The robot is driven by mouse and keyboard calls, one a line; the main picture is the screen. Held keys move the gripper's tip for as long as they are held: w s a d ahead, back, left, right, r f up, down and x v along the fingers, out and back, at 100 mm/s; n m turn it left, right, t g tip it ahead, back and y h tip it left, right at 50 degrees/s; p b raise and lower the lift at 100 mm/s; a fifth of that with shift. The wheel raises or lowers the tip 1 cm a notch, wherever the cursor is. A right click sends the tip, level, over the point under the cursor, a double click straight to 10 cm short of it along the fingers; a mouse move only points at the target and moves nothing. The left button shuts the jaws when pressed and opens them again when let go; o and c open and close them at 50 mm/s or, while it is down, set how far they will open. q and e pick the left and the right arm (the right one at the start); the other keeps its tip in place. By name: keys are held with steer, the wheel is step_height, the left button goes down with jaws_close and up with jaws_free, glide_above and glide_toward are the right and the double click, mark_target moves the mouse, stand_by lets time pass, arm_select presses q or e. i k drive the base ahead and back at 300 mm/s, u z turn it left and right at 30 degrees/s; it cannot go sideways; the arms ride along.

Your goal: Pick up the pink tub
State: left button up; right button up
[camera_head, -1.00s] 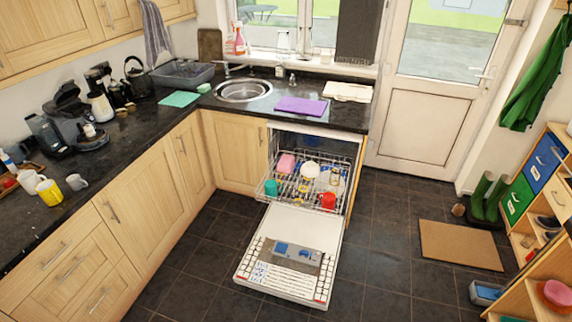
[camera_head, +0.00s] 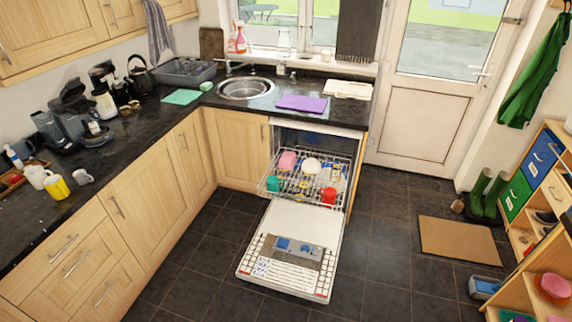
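A pink tub (camera_head: 288,160) sits in the pulled-out rack (camera_head: 318,186) of the open dishwasher, at the rack's back left. It stands beside a white round dish (camera_head: 312,165), with a teal cup (camera_head: 273,184) in front of it to the left. Another pink item (camera_head: 553,287) lies on the wooden shelf unit at the lower right; I cannot tell what it is. Neither of my grippers shows in the head view.
The dishwasher door (camera_head: 289,252) lies lowered over the floor in front of the rack. A red mug (camera_head: 329,196) stands at the rack's front right. Wooden cabinets line the left. Dark floor tiles (camera_head: 375,265) are clear to the right, up to a brown mat (camera_head: 460,251).

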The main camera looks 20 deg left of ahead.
mark_target(287, 161)
steer(key=u, duration=0.05)
steer(key=k, duration=0.35)
steer(key=z, duration=0.65)
steer(key=i, duration=5.75)
steer(key=u, duration=4.6)
steer(key=i, duration=1)
steer(key=z, duration=0.15)
